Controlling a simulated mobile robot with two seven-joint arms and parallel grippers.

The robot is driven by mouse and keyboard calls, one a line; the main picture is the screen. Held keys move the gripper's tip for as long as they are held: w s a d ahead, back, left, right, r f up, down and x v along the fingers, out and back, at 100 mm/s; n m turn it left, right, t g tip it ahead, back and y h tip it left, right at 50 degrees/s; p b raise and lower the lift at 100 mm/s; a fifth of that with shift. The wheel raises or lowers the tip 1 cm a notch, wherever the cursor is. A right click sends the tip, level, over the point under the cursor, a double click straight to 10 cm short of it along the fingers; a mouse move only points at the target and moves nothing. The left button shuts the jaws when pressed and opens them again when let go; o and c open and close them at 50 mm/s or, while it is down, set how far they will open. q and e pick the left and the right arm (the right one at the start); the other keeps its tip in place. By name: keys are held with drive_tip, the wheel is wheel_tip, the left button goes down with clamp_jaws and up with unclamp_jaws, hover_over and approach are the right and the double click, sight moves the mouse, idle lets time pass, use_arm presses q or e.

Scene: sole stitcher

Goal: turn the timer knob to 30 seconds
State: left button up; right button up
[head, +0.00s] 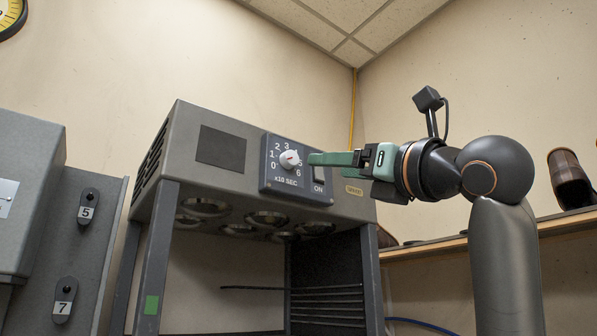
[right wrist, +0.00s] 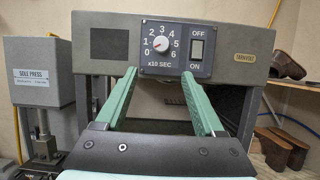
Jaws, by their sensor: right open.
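The timer knob (head: 290,158) is a round white dial with a red mark, on a dark panel (head: 268,184) numbered 0 to 6 and labelled "x10 SEC". It also shows in the right wrist view (right wrist: 160,43); I cannot tell exactly which number the mark points at. My right gripper (head: 322,160) comes from the right in the head view, its green fingers close to the panel. In the right wrist view the right gripper (right wrist: 158,78) has its fingers wide apart and empty, below the knob and apart from it. My left gripper is not in view.
An ON/OFF rocker switch (right wrist: 197,48) sits right of the knob on the same panel. The grey machine housing (head: 222,122) surrounds the panel. A wooden shelf (head: 428,248) with footwear (head: 570,178) runs along the right. A sole press (right wrist: 38,75) stands at the left.

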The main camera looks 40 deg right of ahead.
sight(293, 160)
drive_tip(key=p+x, duration=0.2)
drive_tip(key=x, duration=0.3)
drive_tip(key=r+p+x, duration=0.1)
drive_tip(key=x, duration=0.4)
drive_tip(key=shift+w+d+r+p, duration=0.1)
drive_tip(key=shift+r+p, duration=0.05)
drive_tip(key=shift+p, duration=0.2)
drive_tip(key=shift+w+d+r, duration=0.1)
drive_tip(key=shift+w+r, duration=0.05)
drive_tip(key=shift+w, duration=0.55)
drive_tip(key=shift+c, duration=0.2)
clamp_jaws()
